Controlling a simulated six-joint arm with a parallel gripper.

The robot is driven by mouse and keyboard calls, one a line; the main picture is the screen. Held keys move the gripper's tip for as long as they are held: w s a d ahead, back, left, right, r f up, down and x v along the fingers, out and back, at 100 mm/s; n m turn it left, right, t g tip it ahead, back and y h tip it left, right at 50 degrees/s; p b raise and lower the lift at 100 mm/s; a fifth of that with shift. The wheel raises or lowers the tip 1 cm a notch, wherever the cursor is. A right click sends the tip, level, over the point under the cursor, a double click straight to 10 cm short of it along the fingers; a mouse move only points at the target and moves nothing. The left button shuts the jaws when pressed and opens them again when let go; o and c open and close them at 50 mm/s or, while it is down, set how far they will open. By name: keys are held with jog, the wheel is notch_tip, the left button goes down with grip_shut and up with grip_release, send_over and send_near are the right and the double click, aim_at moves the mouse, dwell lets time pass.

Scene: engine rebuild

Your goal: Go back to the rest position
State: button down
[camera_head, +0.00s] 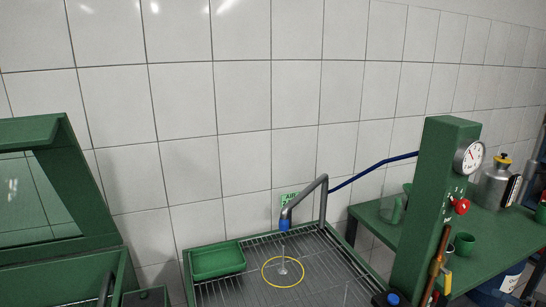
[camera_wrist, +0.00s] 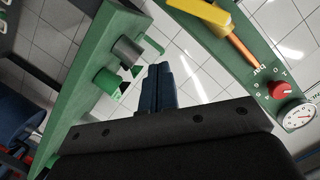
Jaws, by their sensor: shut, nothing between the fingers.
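My gripper (camera_wrist: 158,88) shows in the wrist view, with its two dark blue fingers closed together and nothing between them. It is near a green post (camera_wrist: 250,65) that carries a gauge and a red knob, and close to a green bench (camera_wrist: 88,75). I cannot tell the exact gap to either. In the head view my gripper is not visible.
In the head view, the green post (camera_head: 440,190) stands right of a wash grate (camera_head: 335,275) with a bent spout (camera_head: 306,200). A green tray (camera_head: 217,262) lies on the grate's left. A metal can (camera_head: 492,185) stands on the right bench. A yellow-handled tool (camera_wrist: 207,15) hangs at the post.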

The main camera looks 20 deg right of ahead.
jog(key=a+r+x, duration=0.1)
jog(key=x, duration=0.7)
jog(key=shift+a+r+n+h, duration=0.25)
jog(key=shift+r+n, duration=0.35)
jog(key=shift+r, duration=0.3)
jog(key=shift+a+r+n+h, duration=0.2)
jog(key=shift+r+n, duration=0.4)
jog(key=shift+r, duration=0.3)
jog(key=shift+a+r+n+h, duration=0.25)
jog(key=shift+r+n, duration=0.35)
jog(key=shift+r, duration=0.3)
jog(key=shift+f, duration=0.1)
